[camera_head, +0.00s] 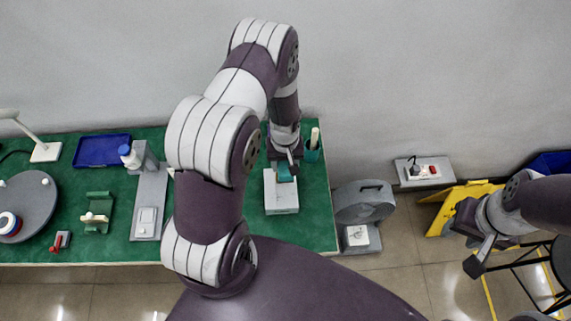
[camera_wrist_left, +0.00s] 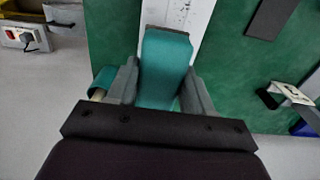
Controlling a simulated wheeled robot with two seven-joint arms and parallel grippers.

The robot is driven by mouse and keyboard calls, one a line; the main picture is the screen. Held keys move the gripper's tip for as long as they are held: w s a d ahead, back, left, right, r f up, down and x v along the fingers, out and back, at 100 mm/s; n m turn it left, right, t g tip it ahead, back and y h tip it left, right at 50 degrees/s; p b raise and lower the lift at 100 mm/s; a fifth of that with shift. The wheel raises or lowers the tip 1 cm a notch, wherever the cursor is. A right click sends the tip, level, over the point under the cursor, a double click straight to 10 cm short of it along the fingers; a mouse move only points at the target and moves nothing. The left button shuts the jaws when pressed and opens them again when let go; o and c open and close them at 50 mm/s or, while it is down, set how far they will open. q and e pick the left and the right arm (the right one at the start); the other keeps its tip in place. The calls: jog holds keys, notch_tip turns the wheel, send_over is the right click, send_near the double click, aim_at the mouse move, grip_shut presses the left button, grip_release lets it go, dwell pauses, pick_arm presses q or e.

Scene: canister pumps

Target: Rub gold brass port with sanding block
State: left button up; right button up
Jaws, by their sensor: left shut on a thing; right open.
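My left gripper (camera_head: 286,165) is shut on a teal block, taken to be the sanding block (camera_head: 285,177). In the left wrist view the teal block (camera_wrist_left: 163,70) sits between the two grey fingers (camera_wrist_left: 160,90). It is over the back part of a pale grey box (camera_head: 281,200) on the green table; I cannot tell whether it touches the box. A small pale yellowish piece (camera_head: 95,217) lies on a green holder (camera_head: 98,205) at the left; I cannot tell whether it is the gold brass port. My right gripper (camera_head: 480,257) is open and empty, off the table at the right.
A teal cup with a wooden handle (camera_head: 312,151) stands close right of my left gripper. A grey machine (camera_head: 364,203) stands beyond the table's right edge.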

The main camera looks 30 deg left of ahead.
aim_at(287, 164)
pick_arm(q)
jog(key=r, duration=0.1)
jog(key=r+p, duration=0.1)
jog(key=r, duration=0.1)
jog(key=shift+d+p, duration=0.3)
jog(key=shift+d, duration=0.05)
jog(key=shift+r+p, duration=0.3)
jog(key=shift+r, duration=0.1)
jog(key=shift+a+r, duration=0.15)
jog(key=shift+r, duration=0.15)
pick_arm(e)
jog(key=r, duration=0.3)
jog(key=shift+s+d, duration=0.35)
jog(key=shift+d, duration=0.05)
